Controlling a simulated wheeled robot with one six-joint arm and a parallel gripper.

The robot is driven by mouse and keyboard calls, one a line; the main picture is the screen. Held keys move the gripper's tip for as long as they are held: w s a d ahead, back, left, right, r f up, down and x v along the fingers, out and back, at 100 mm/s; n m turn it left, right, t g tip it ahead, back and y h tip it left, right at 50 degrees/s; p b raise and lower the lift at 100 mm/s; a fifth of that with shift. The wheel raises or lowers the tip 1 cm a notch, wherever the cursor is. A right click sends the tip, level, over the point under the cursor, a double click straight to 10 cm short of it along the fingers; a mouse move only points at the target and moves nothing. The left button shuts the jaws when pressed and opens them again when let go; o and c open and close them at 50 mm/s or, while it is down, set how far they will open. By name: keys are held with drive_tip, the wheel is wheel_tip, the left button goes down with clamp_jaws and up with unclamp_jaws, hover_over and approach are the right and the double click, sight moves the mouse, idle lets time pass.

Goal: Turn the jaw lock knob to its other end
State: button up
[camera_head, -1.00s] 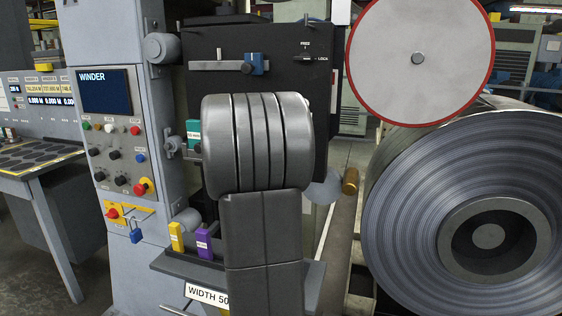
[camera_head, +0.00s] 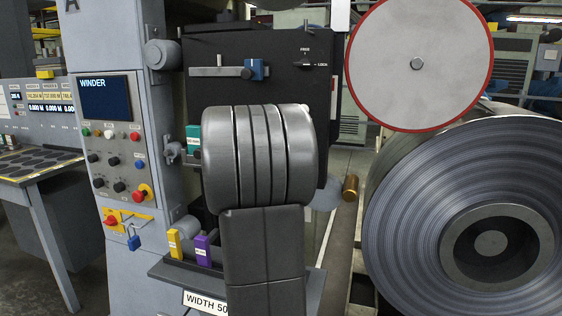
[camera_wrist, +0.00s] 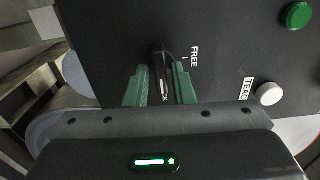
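In the wrist view, a black elongated knob (camera_wrist: 158,60) sits on a dark panel. Its white mark points down the picture, toward a label mostly hidden between the fingers. The word FREE is printed to its right. My gripper (camera_wrist: 161,72) has its green fingers on either side of the knob, with a visible gap on both sides. In the head view, my grey arm hides the gripper. A small FREE/LOCK knob (camera_head: 304,64) shows there on the upper black panel, its handle level toward LOCK, with no finger near it. I cannot tell whether both views show one knob.
A green button (camera_wrist: 297,15) and a white button (camera_wrist: 269,94) sit right of the knob in the wrist view. In the head view, a large steel coil (camera_head: 390,215) and a red-rimmed disc (camera_head: 420,35) stand right. The winder control panel (camera_head: 108,95) is at left.

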drive_tip(key=shift+o, duration=0.6)
drive_tip(key=v, duration=1.3)
drive_tip(key=shift+s, duration=0.35)
drive_tip(key=shift+w+a, duration=0.1)
drive_tip(key=x, duration=1.3)
drive_tip(key=shift+w, duration=0.3)
drive_tip(key=shift+s, duration=0.15)
